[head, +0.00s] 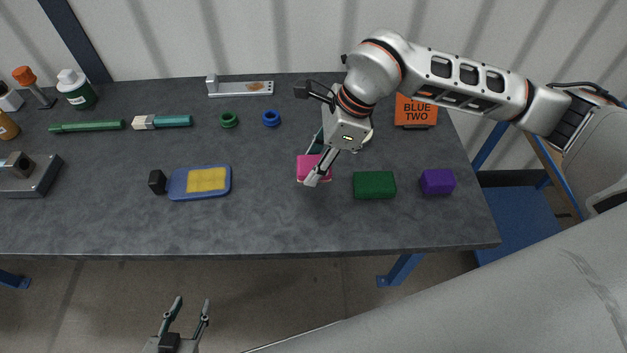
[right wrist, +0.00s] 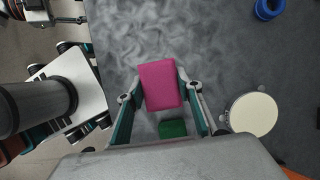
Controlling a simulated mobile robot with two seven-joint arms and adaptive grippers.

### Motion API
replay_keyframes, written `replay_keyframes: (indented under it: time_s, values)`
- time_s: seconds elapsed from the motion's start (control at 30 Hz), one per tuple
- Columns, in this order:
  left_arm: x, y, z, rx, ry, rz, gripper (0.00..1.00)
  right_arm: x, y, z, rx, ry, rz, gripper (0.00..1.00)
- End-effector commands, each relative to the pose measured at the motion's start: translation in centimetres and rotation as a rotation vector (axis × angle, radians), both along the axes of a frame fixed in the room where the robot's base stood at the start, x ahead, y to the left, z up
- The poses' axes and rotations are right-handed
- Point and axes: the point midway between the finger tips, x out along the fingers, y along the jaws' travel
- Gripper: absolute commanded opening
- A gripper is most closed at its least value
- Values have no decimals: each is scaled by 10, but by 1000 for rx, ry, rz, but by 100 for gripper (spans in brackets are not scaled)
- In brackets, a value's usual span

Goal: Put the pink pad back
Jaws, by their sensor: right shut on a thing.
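The pink pad (head: 306,165) is a small block near the middle of the table, partly hidden by my right gripper in the head view. My right gripper (head: 318,163) points down and is shut on it. In the right wrist view the pink pad (right wrist: 160,86) sits between the two fingers (right wrist: 161,90), one along each side. I cannot tell whether the pad touches the table. My left gripper (head: 190,303) is open and empty, in front of the table's near edge.
A green block (head: 374,185) and a purple block (head: 438,182) lie right of the pink pad. A blue tray with a yellow pad (head: 206,179) and a black block (head: 157,181) lie left. Green (head: 229,120) and blue (head: 271,118) rings and an orange "BLUE TWO" sign (head: 416,111) stand farther back.

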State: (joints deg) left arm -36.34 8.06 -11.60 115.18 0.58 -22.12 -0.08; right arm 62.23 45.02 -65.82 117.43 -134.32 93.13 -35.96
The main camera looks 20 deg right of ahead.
Motion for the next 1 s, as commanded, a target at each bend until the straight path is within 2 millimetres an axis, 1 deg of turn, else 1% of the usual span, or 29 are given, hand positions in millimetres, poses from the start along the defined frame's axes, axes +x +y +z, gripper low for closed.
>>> replay_keyframes:
  time_s: [0.03, 0.1, 0.33, 0.5, 0.6, 0.87, 1.0]
  values:
    - [0, 1, -1, 1, 0, 0, 38, -1, 0, -11, 0, 4, -1, 18]
    - [1, 1, -2, 3, -1, 0, 38, -1, 0, -19, 0, 2, 0, 18]
    - [4, 2, -2, 6, -4, 1, 38, 0, 0, -32, 0, 1, 1, 18]
    - [4, 2, 0, 7, -7, 1, 38, -1, 0, -54, 0, 2, 0, 18]
    - [5, 2, 1, 5, -7, 1, 38, 0, 0, -63, 1, -2, 1, 18]
    - [1, 2, -2, 5, -1, 2, 38, 0, 0, -65, 0, -1, 1, 18]
    - [-3, 2, -5, 5, 7, 1, 38, 0, 0, -69, 0, 0, 0, 18]
